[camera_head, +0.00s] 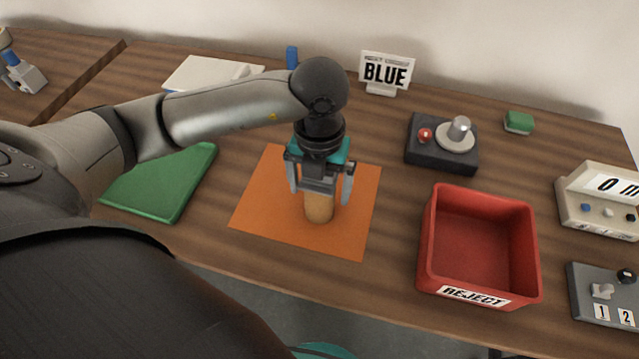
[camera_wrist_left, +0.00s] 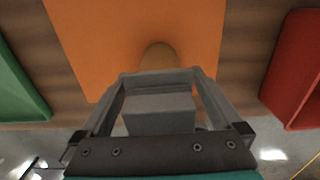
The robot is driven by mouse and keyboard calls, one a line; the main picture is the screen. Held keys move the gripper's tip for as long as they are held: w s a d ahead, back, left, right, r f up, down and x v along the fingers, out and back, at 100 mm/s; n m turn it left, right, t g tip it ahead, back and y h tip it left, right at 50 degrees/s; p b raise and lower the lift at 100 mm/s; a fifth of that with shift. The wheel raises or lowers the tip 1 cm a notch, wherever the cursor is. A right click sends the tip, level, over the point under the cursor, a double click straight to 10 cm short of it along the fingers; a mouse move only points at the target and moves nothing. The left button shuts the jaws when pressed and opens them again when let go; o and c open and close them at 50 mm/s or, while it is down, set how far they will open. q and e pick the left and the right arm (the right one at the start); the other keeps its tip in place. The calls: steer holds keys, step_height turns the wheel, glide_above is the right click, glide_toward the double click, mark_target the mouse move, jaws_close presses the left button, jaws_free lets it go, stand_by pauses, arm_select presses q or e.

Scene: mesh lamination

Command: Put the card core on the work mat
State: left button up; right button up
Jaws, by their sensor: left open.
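The card core (camera_head: 319,209), a tan cylinder, stands upright on an orange mat (camera_head: 265,205) on the wooden table. My left gripper (camera_head: 319,190) is open above the mat, with one finger to each side of the core and visible gaps between. The core's upper part is hidden behind the gripper body. In the left wrist view the core (camera_wrist_left: 158,55) shows as a rounded brown shape beyond the gripper on the orange mat (camera_wrist_left: 90,35). My right gripper is not in view.
A green mat (camera_head: 160,182) lies to the left. A red REJECT bin (camera_head: 428,245) stands right of the orange mat. Behind are a dark device with a red button (camera_head: 442,158), a BLUE sign (camera_head: 385,73) and a white pad (camera_head: 195,73). Control boxes line the right edge.

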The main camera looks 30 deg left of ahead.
arm_select(q)
steer(key=shift+r, duration=0.25)
step_height(320, 180, up, 12)
steer(key=shift+f+p, duration=0.1)
steer(key=shift+p, duration=0.95)
steer(key=shift+d, duration=0.1)
